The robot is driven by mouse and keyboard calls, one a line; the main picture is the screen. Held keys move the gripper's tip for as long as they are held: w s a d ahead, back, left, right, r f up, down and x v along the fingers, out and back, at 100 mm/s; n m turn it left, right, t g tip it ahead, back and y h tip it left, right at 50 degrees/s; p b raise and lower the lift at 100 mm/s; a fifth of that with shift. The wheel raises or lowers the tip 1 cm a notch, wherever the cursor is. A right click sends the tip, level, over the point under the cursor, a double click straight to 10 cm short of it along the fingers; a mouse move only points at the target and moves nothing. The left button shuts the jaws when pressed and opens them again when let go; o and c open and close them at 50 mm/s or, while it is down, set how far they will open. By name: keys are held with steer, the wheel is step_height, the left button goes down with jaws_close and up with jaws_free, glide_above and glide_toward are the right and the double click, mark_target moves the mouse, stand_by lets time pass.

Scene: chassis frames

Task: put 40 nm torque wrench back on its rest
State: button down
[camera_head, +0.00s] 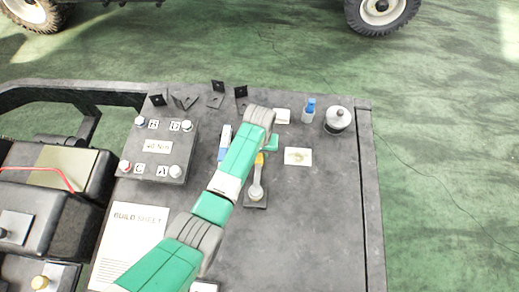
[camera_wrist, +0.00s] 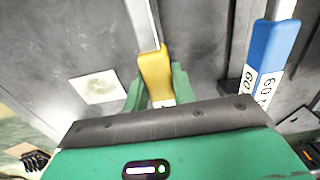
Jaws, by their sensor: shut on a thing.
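A torque wrench with a yellow handle (camera_wrist: 155,75) is between the green fingers of my gripper (camera_wrist: 158,84), which is shut on it. In the head view the yellow handle (camera_head: 259,159) shows just beyond my gripper (camera_head: 263,149). Its metal shaft runs toward the front, and its round head (camera_head: 256,192) is over a small dark block. Any number on this handle is hidden. A second wrench, blue-handled (camera_wrist: 270,45) and marked 60, lies beside it; in the head view it is left of my arm (camera_head: 223,150). I cannot tell which part is the rest.
A dark plate (camera_head: 158,146) with several bolts and a "40 Nm" label is at the left. Black brackets (camera_head: 216,100) stand along the back edge. A stained white card (camera_head: 298,156), a blue-capped bottle (camera_head: 309,111) and a lidded pot (camera_head: 338,120) are right. The front right is clear.

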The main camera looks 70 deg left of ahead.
steer(key=shift+f, duration=0.55)
stand_by(0.4)
steer(key=c, duration=1.1)
jaws_free()
step_height(320, 180, up, 7)
steer(key=p, duration=0.7)
steer(key=shift+r, duration=0.1)
